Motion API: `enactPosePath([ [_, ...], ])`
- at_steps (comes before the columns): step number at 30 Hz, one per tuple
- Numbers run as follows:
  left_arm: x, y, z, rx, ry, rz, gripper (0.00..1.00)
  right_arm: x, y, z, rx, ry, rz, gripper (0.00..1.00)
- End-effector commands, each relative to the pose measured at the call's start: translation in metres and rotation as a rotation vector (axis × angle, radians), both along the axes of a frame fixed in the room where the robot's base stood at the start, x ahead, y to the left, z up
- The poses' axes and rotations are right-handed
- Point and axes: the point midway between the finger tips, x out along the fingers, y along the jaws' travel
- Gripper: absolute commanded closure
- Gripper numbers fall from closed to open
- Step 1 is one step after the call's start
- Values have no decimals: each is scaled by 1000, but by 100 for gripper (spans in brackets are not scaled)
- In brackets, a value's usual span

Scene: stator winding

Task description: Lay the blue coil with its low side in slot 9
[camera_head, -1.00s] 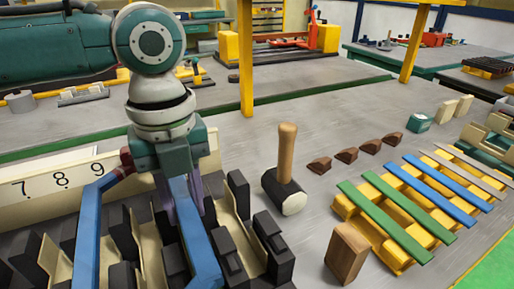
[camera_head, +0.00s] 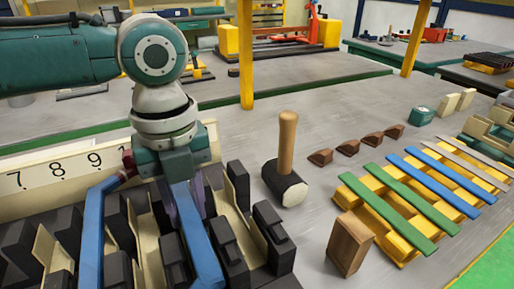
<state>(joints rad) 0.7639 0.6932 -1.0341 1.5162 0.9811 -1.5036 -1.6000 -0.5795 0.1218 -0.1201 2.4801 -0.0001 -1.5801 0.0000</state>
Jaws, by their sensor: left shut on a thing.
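The blue coil (camera_head: 92,225) hangs from my left gripper (camera_head: 183,182), which is shut on its upper part. One blue leg runs down at the left and the other down at the right, both among the dark stator teeth (camera_head: 272,238). The cream number strip (camera_head: 40,203) behind the teeth shows 7, 8 and 9; a further label is partly hidden by the gripper. Cream-lined slots (camera_head: 148,250) lie between the teeth. The coil's lower ends are partly hidden, so I cannot tell which slot either leg is over or in. My right gripper is not in view.
A mallet (camera_head: 285,182) stands on its head right of the stator. A wooden block (camera_head: 349,243), several brown wedges (camera_head: 347,147) and a yellow rack (camera_head: 399,247) with green, blue and grey strips lie further right. Bare table surface (camera_head: 235,135) lies behind the mallet.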

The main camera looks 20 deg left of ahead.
Motion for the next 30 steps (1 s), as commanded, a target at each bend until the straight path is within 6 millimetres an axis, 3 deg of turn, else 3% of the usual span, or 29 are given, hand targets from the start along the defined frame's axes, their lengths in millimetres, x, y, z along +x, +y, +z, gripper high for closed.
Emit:
enactPosePath([
  [30,-1,2,-30,7,3,2,100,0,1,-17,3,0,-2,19],
])
